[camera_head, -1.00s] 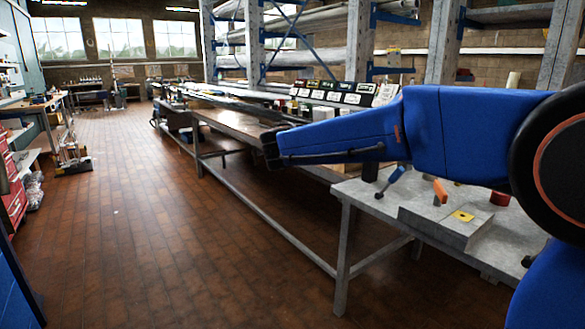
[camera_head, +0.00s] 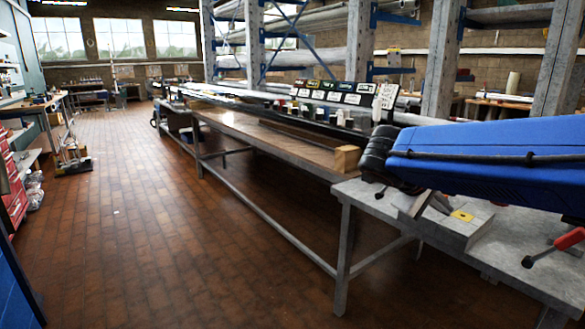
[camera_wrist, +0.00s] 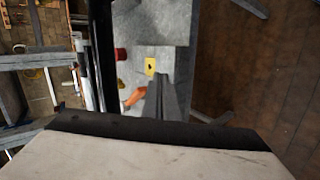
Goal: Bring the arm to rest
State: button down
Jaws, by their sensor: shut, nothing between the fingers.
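My arm's blue link (camera_head: 490,155) reaches in from the right in the head view, over the grey table, with a black joint at its left end. My gripper's grey fingers (camera_head: 428,203) show below it, above a grey block bearing a yellow square (camera_head: 462,215). In the wrist view my gripper (camera_wrist: 170,95) is shut and empty, with its fingers together. The yellow square (camera_wrist: 150,66) shows just beyond the fingers. I cannot tell the exact gap between fingers and block.
The grey metal table (camera_head: 520,270) holds a red-and-black tool (camera_head: 555,247). A wooden block (camera_head: 346,158) sits beside the black joint. In the wrist view an orange piece (camera_wrist: 133,97) and a red object (camera_wrist: 120,55) lie near the fingers. The tiled floor (camera_head: 150,220) at left is open.

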jog(key=s+a+f+m+y, duration=0.2)
jog(key=s+a+f+y, duration=0.1)
jog(key=s+f, duration=0.5)
jog(key=s+a+f+m+y, duration=0.2)
jog(key=s+f+y, duration=0.4)
jog(key=s, duration=0.7)
jog(key=shift+a+f+m+y, duration=0.3)
jog(key=shift+a+f+m, duration=0.1)
jog(key=shift+f, duration=0.85)
